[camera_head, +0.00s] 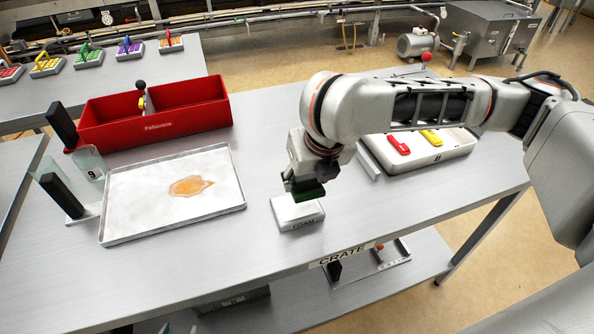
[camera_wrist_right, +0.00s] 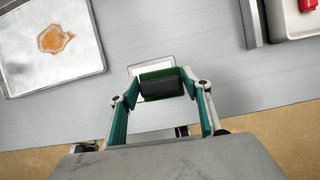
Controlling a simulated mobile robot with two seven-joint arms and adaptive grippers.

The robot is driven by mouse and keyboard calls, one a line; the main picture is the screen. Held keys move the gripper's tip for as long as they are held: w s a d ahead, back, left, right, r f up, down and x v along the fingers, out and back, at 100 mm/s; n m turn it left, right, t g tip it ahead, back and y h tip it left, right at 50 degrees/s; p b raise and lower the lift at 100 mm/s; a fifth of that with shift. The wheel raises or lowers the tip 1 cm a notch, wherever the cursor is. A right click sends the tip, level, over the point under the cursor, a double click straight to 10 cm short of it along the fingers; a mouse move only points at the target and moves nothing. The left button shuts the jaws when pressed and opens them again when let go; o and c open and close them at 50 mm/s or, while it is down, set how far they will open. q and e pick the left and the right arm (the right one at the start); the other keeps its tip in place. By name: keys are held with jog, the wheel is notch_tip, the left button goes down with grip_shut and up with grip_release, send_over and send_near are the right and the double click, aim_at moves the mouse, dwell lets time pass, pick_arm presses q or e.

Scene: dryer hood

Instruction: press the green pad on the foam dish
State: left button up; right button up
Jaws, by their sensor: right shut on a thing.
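The foam dish (camera_head: 299,223) is a small white block lettered FOAM on the grey table. My right gripper (camera_head: 309,187) is shut on the green pad (camera_head: 312,195), right over the dish. The pad's lower edge looks close to the dish top; I cannot tell whether they touch. In the right wrist view, the green pad (camera_wrist_right: 162,74), with a dark block on it, sits between the fingers of the right gripper (camera_wrist_right: 163,92). It covers much of the pale dish (camera_wrist_right: 137,69) beneath. My left gripper is not in view.
A metal tray (camera_head: 150,203) with an orange stain lies left of the dish. Behind it stands a red caddy (camera_head: 165,125). Black upright handles (camera_head: 62,195) and a clear cup (camera_head: 91,162) are at far left. A white tray (camera_head: 455,150) with red and yellow clips lies right.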

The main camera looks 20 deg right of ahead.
aim_at(297, 195)
jog(key=n, duration=0.1)
jog(key=n+y, duration=0.1)
jog(key=n, duration=0.1)
jog(key=a+n+y, duration=0.1)
jog(key=shift+w+r+n, duration=0.15)
jog(key=shift+r+n, duration=0.2)
jog(key=shift+n, duration=0.05)
jog(key=n, duration=0.1)
jog(key=n+g+y, duration=0.1)
jog(key=n, duration=0.1)
jog(key=a+r+n, duration=0.1)
jog(key=shift+w+r+n+g+b, duration=0.1)
jog(key=shift+w+n+g+b, duration=0.05)
jog(key=shift+n+g+b, duration=0.2)
jog(key=shift+f+b, duration=0.7)
jog(key=shift+b, duration=0.25)
notch_tip(297, 195, down, 5)
jog(key=b, duration=0.5)
jog(key=shift+r+b, duration=0.2)
jog(key=shift+b, duration=0.2)
jog(key=shift+f, duration=0.4)
dwell(1.2)
jog(key=shift+f+p, duration=0.15)
jog(key=shift+p, duration=0.15)
dwell(1.2)
